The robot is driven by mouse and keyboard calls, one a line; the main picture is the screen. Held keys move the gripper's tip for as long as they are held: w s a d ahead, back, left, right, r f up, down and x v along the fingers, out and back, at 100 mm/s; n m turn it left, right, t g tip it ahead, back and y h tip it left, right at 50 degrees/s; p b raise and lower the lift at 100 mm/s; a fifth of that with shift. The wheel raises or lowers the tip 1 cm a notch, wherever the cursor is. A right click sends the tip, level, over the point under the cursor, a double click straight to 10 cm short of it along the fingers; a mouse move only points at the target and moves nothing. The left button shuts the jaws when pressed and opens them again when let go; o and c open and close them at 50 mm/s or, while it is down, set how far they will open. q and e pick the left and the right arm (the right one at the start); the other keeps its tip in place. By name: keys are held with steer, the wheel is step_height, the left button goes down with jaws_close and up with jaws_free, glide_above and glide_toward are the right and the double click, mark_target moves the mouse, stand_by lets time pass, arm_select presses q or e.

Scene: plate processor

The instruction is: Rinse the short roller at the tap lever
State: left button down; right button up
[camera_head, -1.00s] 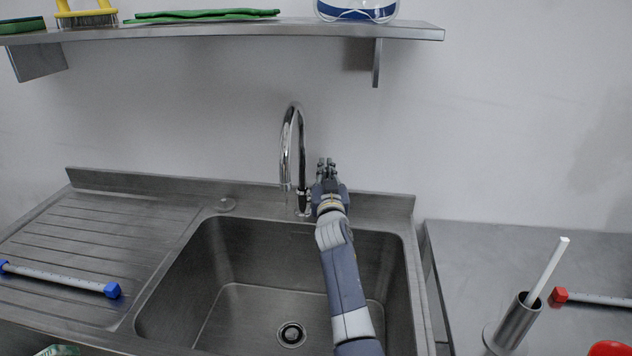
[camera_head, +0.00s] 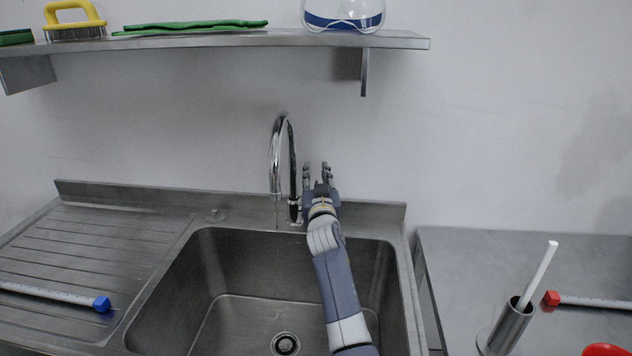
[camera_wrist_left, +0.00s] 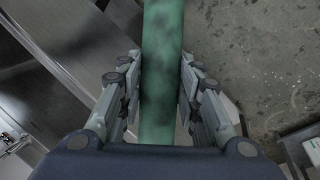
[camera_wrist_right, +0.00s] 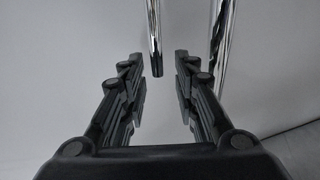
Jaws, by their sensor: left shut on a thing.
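The short roller (camera_wrist_left: 162,60) is a green cylinder with dark smudges. My left gripper (camera_wrist_left: 163,85) is shut on it in the left wrist view; neither shows in the head view. The chrome tap (camera_head: 277,150) has a curved spout and stands behind the sink. My right gripper (camera_head: 316,172) is open and empty, just right of the tap and apart from it in the picture. In the right wrist view, the spout's end (camera_wrist_right: 155,45) and another chrome tube (camera_wrist_right: 221,45) show beyond the open fingers. I cannot make out the tap lever clearly.
The steel sink (camera_head: 215,285) is empty, with a ribbed drainboard (camera_head: 95,245) at left holding a blue-ended rod (camera_head: 55,295). On the right table (camera_head: 460,260) are a metal holder (camera_head: 508,328) with a white stick and a red-ended rod (camera_head: 590,300). A shelf (camera_head: 220,42) hangs above.

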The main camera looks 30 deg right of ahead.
step_height(320, 180, up, 8)
steer(key=shift+a+r, duration=0.1)
stand_by(0.4)
